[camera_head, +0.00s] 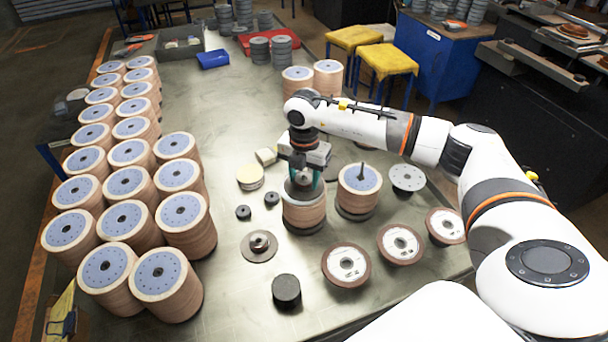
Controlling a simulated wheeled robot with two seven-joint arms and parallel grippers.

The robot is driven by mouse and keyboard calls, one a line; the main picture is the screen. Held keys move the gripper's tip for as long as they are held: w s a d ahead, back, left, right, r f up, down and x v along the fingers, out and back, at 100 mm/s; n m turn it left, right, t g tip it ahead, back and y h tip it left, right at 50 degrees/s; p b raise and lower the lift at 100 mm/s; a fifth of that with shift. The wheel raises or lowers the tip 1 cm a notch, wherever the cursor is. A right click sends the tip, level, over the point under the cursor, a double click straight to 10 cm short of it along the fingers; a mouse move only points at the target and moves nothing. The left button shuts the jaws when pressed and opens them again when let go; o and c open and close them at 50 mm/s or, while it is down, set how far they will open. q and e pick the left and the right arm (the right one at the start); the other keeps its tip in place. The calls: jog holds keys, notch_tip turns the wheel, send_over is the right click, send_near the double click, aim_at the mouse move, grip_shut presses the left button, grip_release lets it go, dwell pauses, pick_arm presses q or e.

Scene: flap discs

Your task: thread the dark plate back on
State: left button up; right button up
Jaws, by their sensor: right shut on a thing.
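My right gripper (303,181) points down over a stack of tan discs (304,212) near the middle of the table. Its fingers are closed on a dark plate (302,193) at the top of that stack. The gripper partly hides the plate, and I cannot tell whether it is seated. To the right, another stack (359,181) stands on a dark base with a thin dark spindle rising from its middle. A grey flanged plate with a raised hub (259,246) lies flat on the table, in front and to the left. My left gripper is not in view.
Several tall disc stacks (180,212) fill the left side. A black cylinder (286,290), two small black knobs (243,212), a grey perforated disc (407,178) and several brown-rimmed discs (346,264) surround the gripper.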

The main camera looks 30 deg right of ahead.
jog(key=o, duration=1.4)
jog(key=shift+c, duration=0.2)
notch_tip(320, 180, up, 12)
jog(key=b, duration=0.3)
jog(key=shift+b, duration=0.4)
